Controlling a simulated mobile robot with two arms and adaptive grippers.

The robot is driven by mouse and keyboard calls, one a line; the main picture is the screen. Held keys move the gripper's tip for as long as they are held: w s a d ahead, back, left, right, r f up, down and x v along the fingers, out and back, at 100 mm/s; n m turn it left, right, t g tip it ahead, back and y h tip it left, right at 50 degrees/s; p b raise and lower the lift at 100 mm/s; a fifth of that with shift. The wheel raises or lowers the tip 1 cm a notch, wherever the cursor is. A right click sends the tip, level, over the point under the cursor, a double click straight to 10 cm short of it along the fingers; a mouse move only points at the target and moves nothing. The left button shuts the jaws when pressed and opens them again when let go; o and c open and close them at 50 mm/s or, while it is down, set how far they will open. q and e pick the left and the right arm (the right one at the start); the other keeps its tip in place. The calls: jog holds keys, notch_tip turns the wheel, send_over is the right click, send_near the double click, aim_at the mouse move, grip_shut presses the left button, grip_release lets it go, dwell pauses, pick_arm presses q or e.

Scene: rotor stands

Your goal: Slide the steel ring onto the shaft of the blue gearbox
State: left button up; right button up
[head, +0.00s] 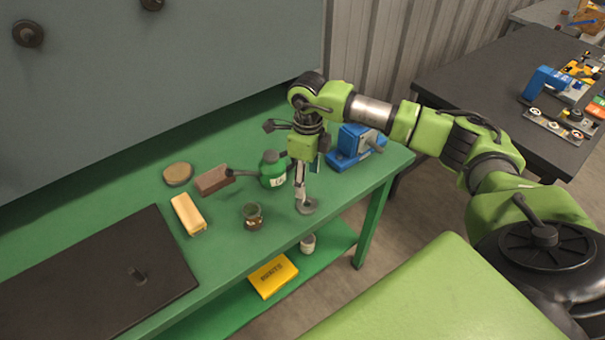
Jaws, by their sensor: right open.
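A small grey round piece, which looks like the steel ring (307,207), lies flat near the front edge of the green bench. My right gripper (301,192) points down just above it with its fingers open. I cannot tell whether a fingertip touches the ring. A blue unit with grey parts, which looks like the blue gearbox (544,82), stands on the dark table at the right; its shaft is too small to make out. My left gripper is out of view.
The green bench (95,180) also holds a blue vise-like block (350,142), a green bottle (271,172), a jar (253,216), brown and tan blocks, a round tin and a dark mat (75,285). A yellow box (272,276) sits on the shelf below. Other coloured units crowd the dark table (470,75).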

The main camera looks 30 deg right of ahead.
aim_at(307, 207)
notch_tip(307, 207, down, 9)
jog(key=b, duration=0.6)
jog(key=shift+s+a+r, duration=0.1)
jog(key=shift+r, duration=0.1)
jog(key=shift+f+b, duration=0.45)
jog(key=shift+f, duration=0.15)
jog(key=shift+r, duration=0.1)
jog(key=c, duration=1.1)
